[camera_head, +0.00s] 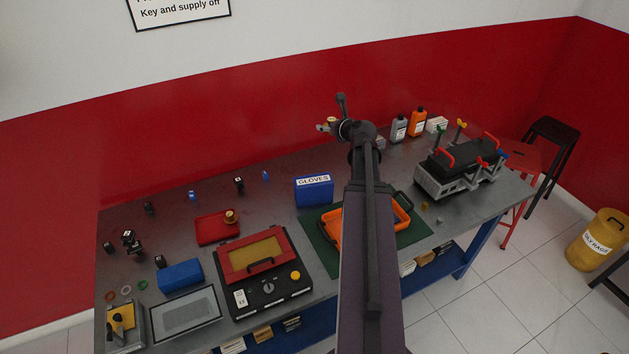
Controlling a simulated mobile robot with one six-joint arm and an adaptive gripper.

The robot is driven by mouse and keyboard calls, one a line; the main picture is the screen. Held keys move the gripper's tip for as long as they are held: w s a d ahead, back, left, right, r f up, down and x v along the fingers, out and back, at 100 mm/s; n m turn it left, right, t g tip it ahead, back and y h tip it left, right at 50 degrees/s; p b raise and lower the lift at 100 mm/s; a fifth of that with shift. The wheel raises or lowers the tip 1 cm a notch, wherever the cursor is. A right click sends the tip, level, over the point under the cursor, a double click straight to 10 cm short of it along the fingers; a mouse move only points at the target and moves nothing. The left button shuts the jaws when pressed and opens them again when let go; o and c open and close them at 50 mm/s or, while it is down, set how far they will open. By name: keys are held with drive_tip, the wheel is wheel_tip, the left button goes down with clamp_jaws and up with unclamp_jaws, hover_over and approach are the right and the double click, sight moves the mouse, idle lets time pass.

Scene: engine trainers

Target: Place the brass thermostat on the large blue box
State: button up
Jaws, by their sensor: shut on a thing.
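My gripper (327,126) is raised at the end of my arm, in front of the red wall. It is shut on a small brass-coloured piece that looks like the brass thermostat (332,120); the gripper partly hides it. Two blue boxes are on the bench: a plain blue box (180,277) at the front left, and a blue box labelled GLOVES (314,191) near the middle, left of my arm. Nothing rests on top of either. Another small brass-coloured piece (231,216) sits on the red tray (211,231).
A black and red case (259,273) stands at the front middle. My arm partly covers an orange tray (332,240) on a green mat (318,256). An engine block (460,168) and bottles (417,122) stand to the right. Several small parts lie at the left.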

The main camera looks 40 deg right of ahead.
drive_tip(key=s+a+f+n+y+b, duration=0.1)
drive_tip(key=s+f+b, duration=0.3)
drive_tip(key=f+b, duration=0.6)
drive_tip(key=s+f+n+y+b, duration=0.3)
drive_tip(key=f+y+b, duration=0.1)
drive_tip(key=f+b, duration=0.7)
drive_tip(key=shift+s+a+f+n, duration=0.2)
drive_tip(key=shift+s+a+n, duration=0.1)
drive_tip(key=shift+s+a, duration=0.1)
drive_tip(key=shift+w, duration=0.15)
drive_tip(key=b, duration=0.2)
hover_over(310, 178)
drive_tip(key=s, duration=0.1)
drive_tip(key=shift+s+f, duration=0.2)
drive_tip(key=shift+f, duration=0.5)
drive_tip(key=shift+w, duration=0.55)
drive_tip(key=shift+w+f, duration=0.15)
drive_tip(key=shift+f, duration=0.3)
wheel_tip(310, 178, down, 3)
drive_tip(key=b, duration=0.3)
drive_tip(key=shift+r, duration=0.1)
drive_tip(key=shift+b, duration=0.3)
